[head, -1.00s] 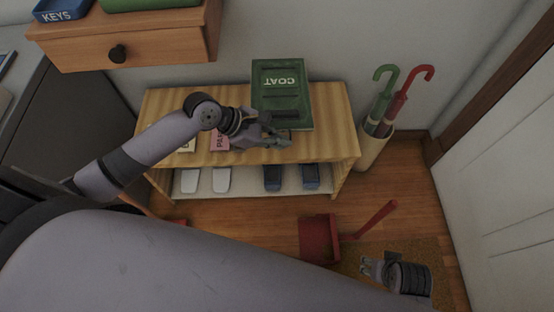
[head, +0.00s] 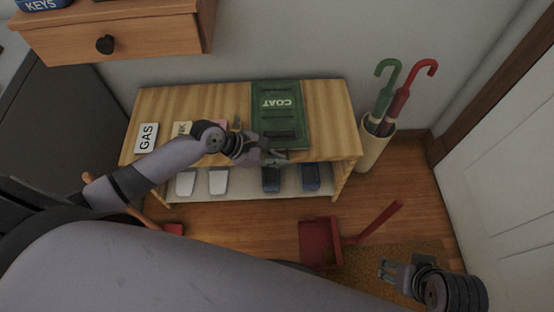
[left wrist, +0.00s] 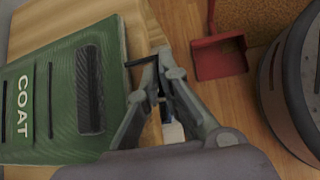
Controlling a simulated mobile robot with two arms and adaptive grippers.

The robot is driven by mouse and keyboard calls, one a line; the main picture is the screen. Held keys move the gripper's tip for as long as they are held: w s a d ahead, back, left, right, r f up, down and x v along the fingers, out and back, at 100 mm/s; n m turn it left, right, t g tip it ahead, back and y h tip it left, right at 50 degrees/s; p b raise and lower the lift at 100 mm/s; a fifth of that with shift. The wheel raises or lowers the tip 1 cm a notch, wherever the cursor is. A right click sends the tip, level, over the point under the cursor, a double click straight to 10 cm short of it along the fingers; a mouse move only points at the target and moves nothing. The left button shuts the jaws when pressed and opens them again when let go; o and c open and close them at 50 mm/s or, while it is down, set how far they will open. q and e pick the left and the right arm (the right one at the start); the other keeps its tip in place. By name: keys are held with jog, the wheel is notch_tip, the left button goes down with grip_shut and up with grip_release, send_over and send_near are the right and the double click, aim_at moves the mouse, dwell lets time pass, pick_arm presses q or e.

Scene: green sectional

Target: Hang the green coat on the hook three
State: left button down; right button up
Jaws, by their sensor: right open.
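The green coat (head: 278,112) is a flat green panel marked COAT at the right part of the wooden bench. In the left wrist view the coat (left wrist: 50,105) fills the left side, with a black loop (left wrist: 139,61) at its edge. My left gripper (head: 276,157) is at the coat's near edge, above the bench front. In the left wrist view the left gripper's fingers (left wrist: 157,78) are closed around the black loop. My right gripper (head: 386,271) is open and empty, low at the right over the floor mat. No hook shows in any view.
The wooden bench (head: 330,120) carries a GAS card (head: 147,137) and other cards; shoes (head: 271,179) stand on its lower shelf. An umbrella stand (head: 375,145) is right of it. A red dustpan (head: 319,242) lies on the floor. A drawer (head: 150,33) juts out above left.

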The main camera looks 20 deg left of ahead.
pick_arm(q)
jog(key=c, duration=1.8)
grip_release()
